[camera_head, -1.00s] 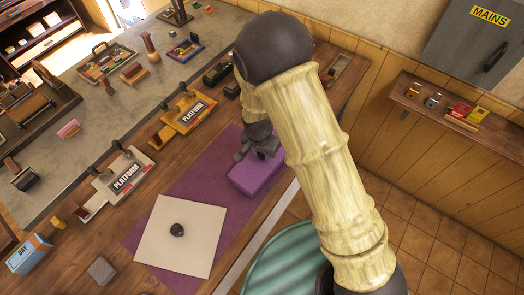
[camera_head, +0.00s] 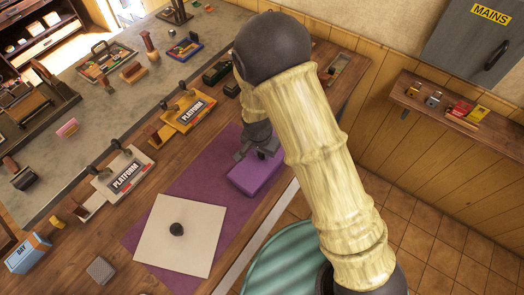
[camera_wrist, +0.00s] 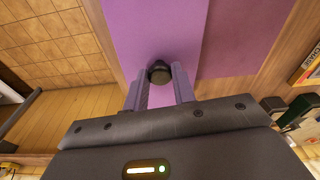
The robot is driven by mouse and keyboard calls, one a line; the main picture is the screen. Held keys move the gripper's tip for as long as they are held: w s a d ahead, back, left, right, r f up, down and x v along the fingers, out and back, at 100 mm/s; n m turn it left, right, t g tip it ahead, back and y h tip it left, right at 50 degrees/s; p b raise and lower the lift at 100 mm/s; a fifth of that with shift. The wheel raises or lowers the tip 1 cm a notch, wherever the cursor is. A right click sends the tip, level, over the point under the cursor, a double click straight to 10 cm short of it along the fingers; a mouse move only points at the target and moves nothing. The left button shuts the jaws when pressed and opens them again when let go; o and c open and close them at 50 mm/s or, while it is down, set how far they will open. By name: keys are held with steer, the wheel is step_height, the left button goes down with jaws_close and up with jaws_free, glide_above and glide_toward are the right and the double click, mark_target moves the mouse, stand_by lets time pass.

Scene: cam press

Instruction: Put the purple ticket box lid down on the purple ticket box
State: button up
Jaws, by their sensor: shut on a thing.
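The purple ticket box lid (camera_wrist: 158,25) is a flat purple panel with a dark round knob (camera_wrist: 160,72). My gripper (camera_wrist: 160,78) is shut on that knob, one finger on each side. In the head view my gripper (camera_head: 262,154) is over a purple block (camera_head: 254,178) on the purple mat, at the counter's front edge. The lid and the purple ticket box cannot be told apart there; no seam or gap shows. Whether the lid touches the box is unclear. My arm hides part of the block's right side.
A cream square panel with a dark knob (camera_head: 178,229) lies on the purple mat (camera_head: 195,183). Yellow (camera_head: 188,116) and cream (camera_head: 124,177) PLATFORM pieces stand behind. A green striped round seat (camera_head: 282,262) is below the counter edge. A wall shelf (camera_head: 440,112) is at right.

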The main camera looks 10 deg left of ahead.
mark_target(260, 163)
steer(key=o, duration=1.1)
steer(key=shift+c, duration=0.2)
step_height(260, 163, up, 17)
steer(key=s+b, duration=0.2)
steer(key=b, duration=0.1)
steer(key=shift+a+r, duration=0.15)
steer(key=shift+a, duration=0.15)
steer(key=shift+d, duration=0.1)
steer(key=s+d+n, duration=0.1)
steer(key=s+d, duration=0.1)
steer(key=d, duration=1.1)
steer(key=s+d+n+t, duration=0.1)
steer(key=s+d+n, duration=0.1)
steer(key=d, duration=1.1)
steer(key=shift+s+f, duration=0.2)
steer(key=shift+s, duration=0.25)
